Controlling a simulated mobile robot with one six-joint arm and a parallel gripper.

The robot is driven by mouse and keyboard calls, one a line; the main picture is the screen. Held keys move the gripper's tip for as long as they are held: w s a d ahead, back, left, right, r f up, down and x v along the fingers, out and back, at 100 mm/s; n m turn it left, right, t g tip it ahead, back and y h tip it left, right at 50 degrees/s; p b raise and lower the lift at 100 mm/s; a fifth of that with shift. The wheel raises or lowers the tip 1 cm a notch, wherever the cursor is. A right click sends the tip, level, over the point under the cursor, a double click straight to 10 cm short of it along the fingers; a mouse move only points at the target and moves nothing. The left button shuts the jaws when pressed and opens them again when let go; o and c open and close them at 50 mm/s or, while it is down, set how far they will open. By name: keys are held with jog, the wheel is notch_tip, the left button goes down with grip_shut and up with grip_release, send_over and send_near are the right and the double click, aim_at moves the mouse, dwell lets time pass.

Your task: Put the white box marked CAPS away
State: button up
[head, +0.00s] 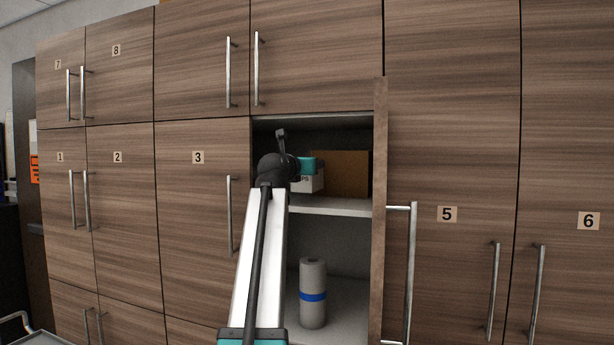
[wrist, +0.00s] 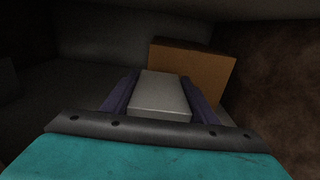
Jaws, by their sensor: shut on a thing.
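The white box (head: 312,181) is at the upper shelf of the open cupboard, with the end of its dark marking showing and its left part hidden behind my arm. In the wrist view the white box (wrist: 161,94) lies between the two purple fingers of my gripper (wrist: 160,92), which is shut on it. My gripper (head: 306,167) reaches into the cupboard above the shelf board (head: 340,207). I cannot tell whether the box touches the shelf.
A brown carton (head: 345,173) stands on the same shelf, right of the white box. A grey cylinder with a blue band (head: 313,285) stands on the shelf below. The open door (head: 380,220) edges the right side. Numbered doors beside it are closed.

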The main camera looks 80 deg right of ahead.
jog(key=shift+f+p, duration=0.85)
jog(key=shift+f, duration=0.8)
jog(key=shift+f, duration=0.1)
jog(key=o, duration=1.3)
jog(key=w+a+b, duration=0.2)
jog(key=a+b, duration=0.2)
jog(key=a, duration=0.8)
jog(key=shift+w+b, duration=0.15)
jog(key=shift+b, duration=0.2)
